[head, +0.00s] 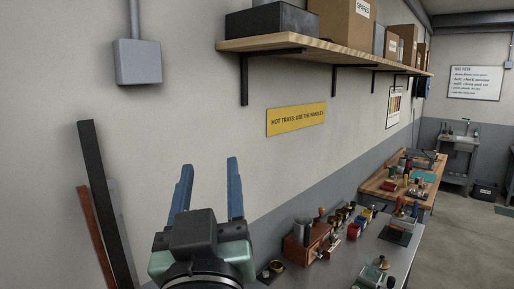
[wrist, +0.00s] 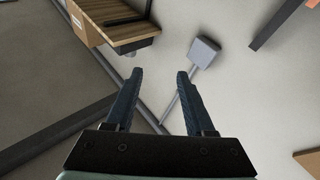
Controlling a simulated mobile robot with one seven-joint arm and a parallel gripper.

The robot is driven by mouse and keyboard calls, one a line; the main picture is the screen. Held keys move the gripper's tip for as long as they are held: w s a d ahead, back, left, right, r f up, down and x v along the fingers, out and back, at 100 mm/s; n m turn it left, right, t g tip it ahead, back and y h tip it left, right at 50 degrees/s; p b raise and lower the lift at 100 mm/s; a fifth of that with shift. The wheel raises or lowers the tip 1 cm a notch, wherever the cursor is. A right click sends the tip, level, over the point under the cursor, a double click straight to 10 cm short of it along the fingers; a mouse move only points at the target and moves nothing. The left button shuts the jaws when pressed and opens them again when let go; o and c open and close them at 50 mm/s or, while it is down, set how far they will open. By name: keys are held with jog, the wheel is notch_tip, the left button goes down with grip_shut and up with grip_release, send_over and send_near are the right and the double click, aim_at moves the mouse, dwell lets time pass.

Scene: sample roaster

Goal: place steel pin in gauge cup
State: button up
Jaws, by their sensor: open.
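My gripper (head: 208,182) is raised in front of the wall in the head view, left of the bench, with its two blue fingers apart and nothing between them. In the wrist view my gripper (wrist: 159,80) is also open and empty, facing the wall. I cannot make out the steel pin or the gauge cup in either view. Small items on the grey bench (head: 332,274) are too small to tell apart, and my gripper hides part of the near end.
A wooden shelf (head: 290,44) with boxes juts from the wall, above and right of my gripper. A grey wall box (head: 138,62) is at upper left. Dark and rust-coloured bars (head: 97,190) lean at left. A wooden bench (head: 385,183) stands farther back.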

jog(key=s+d+r+m+t+h, duration=0.1)
jog(key=s+d+r+t, duration=0.1)
jog(key=s+r, duration=0.3)
jog(key=s+d+r+m+t+h, duration=0.1)
jog(key=s+d+r+m+t, duration=0.1)
jog(key=r, duration=0.6)
jog(key=s+d+t, duration=0.1)
jog(key=s+d, duration=0.1)
jog(key=shift+s+t+h, duration=0.3)
jog(key=shift+s, duration=0.05)
jog(key=shift+d, duration=0.1)
